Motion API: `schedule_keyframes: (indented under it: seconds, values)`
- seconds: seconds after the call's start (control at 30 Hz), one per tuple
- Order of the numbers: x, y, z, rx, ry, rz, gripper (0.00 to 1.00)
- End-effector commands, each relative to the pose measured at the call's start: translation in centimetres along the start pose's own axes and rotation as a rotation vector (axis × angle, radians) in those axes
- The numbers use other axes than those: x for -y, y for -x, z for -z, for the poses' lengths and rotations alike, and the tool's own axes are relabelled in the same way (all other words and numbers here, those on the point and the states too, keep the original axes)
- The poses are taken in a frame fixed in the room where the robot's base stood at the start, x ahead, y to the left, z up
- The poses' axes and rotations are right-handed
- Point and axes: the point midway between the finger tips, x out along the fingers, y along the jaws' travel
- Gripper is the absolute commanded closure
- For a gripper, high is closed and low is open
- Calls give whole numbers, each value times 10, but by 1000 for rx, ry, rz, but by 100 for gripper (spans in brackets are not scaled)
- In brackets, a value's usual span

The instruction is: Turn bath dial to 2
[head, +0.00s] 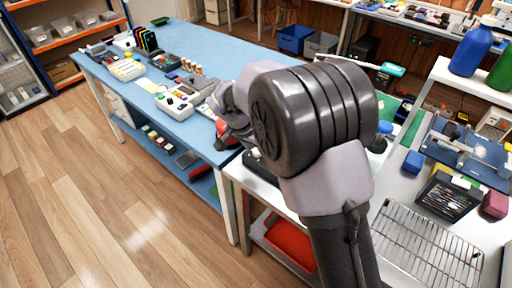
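I cannot make out a bath dial or its numbers in the head view. My arm fills the middle of the view and reaches toward the blue bench's near end. My gripper (233,137) is mostly hidden behind my arm, so its fingers and anything between them do not show clearly.
The blue bench (205,50) holds trays and small devices. At right, a wire rack (428,250), a dark tray of small tools (447,199) and a maroon block (494,204) lie on a grey worktop. A red bin (290,243) sits low below. The wooden floor (100,200) at left is clear.

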Motion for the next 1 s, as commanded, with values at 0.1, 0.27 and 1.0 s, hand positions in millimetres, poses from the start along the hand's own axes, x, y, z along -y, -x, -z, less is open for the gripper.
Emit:
schedule_keyframes:
  seconds: [0.1,0.27,1.0]
  values:
    - [1,40,3,-3,1,4,63]
    - [0,96,3,-1,0,3,63]
    - [0,164,0,0,0,0,63]
